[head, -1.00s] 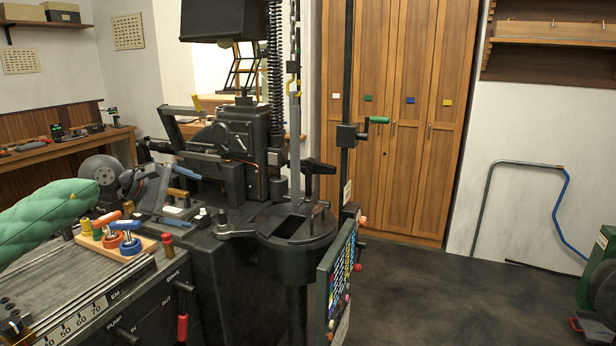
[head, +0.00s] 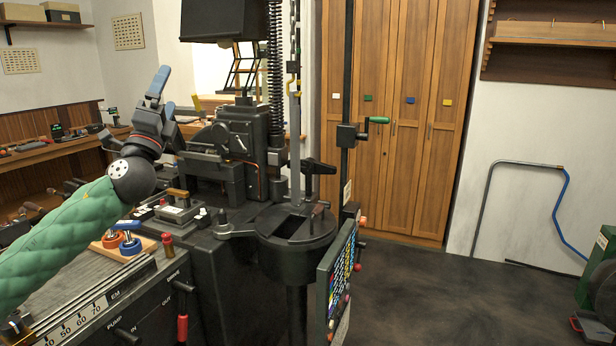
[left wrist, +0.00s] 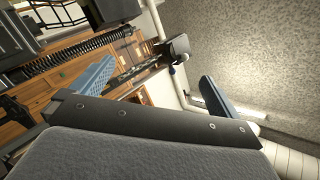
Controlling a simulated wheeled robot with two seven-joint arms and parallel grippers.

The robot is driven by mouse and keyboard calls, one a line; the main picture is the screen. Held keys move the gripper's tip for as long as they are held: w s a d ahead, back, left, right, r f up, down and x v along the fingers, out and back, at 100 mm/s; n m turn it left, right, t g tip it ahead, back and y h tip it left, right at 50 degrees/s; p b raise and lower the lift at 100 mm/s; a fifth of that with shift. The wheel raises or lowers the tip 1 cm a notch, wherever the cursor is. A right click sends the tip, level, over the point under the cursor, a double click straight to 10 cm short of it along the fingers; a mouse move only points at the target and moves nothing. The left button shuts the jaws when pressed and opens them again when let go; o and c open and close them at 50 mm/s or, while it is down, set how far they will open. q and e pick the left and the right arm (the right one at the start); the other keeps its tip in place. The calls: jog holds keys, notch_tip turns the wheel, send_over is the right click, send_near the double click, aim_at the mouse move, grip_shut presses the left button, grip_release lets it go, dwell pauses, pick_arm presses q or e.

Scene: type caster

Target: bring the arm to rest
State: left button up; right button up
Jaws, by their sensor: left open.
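My left gripper (head: 160,90) is raised over the left part of the machine, its blue fingers pointing up. It is open, with nothing between the fingers. In the left wrist view the two blue fingers of the gripper (left wrist: 150,88) stand apart at left and right. My green-sleeved left arm comes in from the lower left and covers part of the bench. My right gripper is in neither view.
The black type caster (head: 240,150) fills the middle. Orange and blue-handled tools (head: 120,238) stand in a wooden block on the bench below my arm. A red-tipped lever (head: 183,325) is at the front. The floor (head: 460,295) at right is mostly clear.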

pick_arm(q)
notch_tip(320, 180, down, 19)
jog(key=a+n+g+y, duration=0.1)
jog(key=n+g+y, duration=0.85)
jog(key=n, duration=0.75)
jog(key=s+d+f+n+g+h, duration=0.15)
jog(key=s+f, duration=0.25)
jog(key=f, duration=0.6)
jog(key=s+d+f+n+g, duration=0.1)
jog(key=s+d+f+g, duration=0.25)
jog(key=f, duration=0.55)
jog(key=s+d+f+n+g+h, duration=0.1)
jog(key=s+d+f+g, duration=0.2)
jog(key=s+f, duration=0.9)
jog(key=s+d+f+n+g+h, duration=0.1)
jog(key=s+d+f+g+h, duration=0.1)
jog(key=s+f, duration=1)
jog(key=s+d+f+n+g+h, duration=0.1)
jog(key=s+d+f+g, duration=0.4)
jog(key=s+f, duration=0.7)
jog(key=s, duration=0.3)
jog(key=shift+d+h, duration=0.15)
jog(key=shift+h, duration=0.25)
jog(key=shift+s+f, duration=0.1)
